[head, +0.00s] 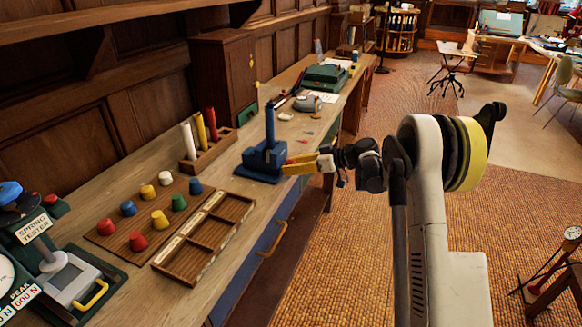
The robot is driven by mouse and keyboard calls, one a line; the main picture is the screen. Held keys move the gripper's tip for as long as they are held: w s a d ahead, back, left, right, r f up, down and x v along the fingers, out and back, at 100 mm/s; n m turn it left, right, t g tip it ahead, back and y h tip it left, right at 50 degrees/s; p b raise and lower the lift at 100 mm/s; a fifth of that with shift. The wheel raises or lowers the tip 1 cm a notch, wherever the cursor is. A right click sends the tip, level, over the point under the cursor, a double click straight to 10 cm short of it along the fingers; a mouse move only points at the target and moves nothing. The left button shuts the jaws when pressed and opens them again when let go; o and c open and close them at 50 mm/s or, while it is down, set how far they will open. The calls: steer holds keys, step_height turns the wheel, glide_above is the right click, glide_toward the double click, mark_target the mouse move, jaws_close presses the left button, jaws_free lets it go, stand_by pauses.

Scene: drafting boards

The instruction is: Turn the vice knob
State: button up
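A blue device that looks like the vice (262,160) stands on the wooden bench, with a flat base and a tall blue upright part. My gripper (288,167) has yellow fingers and reaches in from the right. Its fingertips are at the right side of the blue device, touching it or very close. The knob cannot be clearly made out; the fingers may cover it. Whether the fingers are open or shut on something is too small to tell.
A peg board (150,217) with several coloured knobs and an empty wooden tray (205,240) lie nearer on the bench. A spring tester (65,275) stands at the near left. A rack of coloured rods (207,145) is left of the vice.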

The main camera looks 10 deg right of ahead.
steer(key=c, duration=0.5)
steer(key=shift+o, duration=0.2)
steer(key=m+g+y, duration=0.1)
steer(key=m, duration=0.1)
steer(key=shift+m, duration=0.3)
steer(key=o, duration=1.2)
steer(key=shift+d, duration=0.15)
steer(key=v, duration=1.1)
steer(key=shift+d+r, duration=0.2)
steer(key=shift+d, duration=0.15)
